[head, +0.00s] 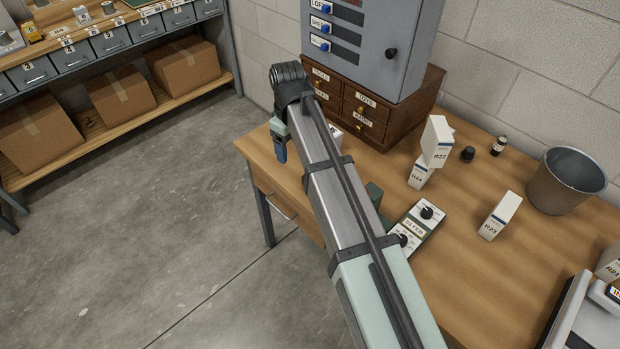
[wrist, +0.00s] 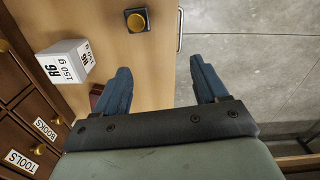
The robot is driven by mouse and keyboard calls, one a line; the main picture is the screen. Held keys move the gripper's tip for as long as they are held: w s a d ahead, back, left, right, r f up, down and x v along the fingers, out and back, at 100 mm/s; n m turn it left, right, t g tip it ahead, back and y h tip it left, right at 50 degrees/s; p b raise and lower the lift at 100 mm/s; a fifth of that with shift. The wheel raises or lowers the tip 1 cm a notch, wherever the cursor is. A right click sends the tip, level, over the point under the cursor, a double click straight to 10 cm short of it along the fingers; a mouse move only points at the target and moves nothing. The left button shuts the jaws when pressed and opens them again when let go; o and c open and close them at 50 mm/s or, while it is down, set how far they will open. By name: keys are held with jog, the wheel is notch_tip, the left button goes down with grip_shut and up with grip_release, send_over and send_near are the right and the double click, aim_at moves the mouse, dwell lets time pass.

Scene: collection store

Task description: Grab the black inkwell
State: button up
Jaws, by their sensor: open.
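A small black square pot with a round opening and a yellowish rim, which looks like the black inkwell (wrist: 137,20), sits on the desk top near its edge in the wrist view. It lies ahead of my gripper, apart from the fingers and roughly in line with the left one. In the head view I cannot make it out; my arm covers part of the desk there. My gripper (wrist: 162,85) is open and empty, with its blue fingers spread. In the head view my gripper (head: 280,152) hangs over the desk's left end, pointing down.
A white box marked R6 (wrist: 66,62) stands left of the pot, near the wooden drawer cabinet (head: 363,110).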

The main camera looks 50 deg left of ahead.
jog(key=w+d+r, duration=0.2)
jog(key=w+d, duration=0.1)
jog(key=shift+m, duration=0.4)
notch_tip(320, 180, down, 9)
jog(key=shift+w+a+r, duration=0.1)
jog(key=shift+a, duration=0.05)
jog(key=shift+w+d+f, duration=0.15)
jog(key=shift+f, duration=1.15)
jog(key=shift+w+d+f, duration=0.1)
jog(key=shift+d+f, duration=0.05)
jog(key=shift+f, duration=1.15)
jog(key=c, duration=1.2)
jog(key=shift+r, duration=0.1)
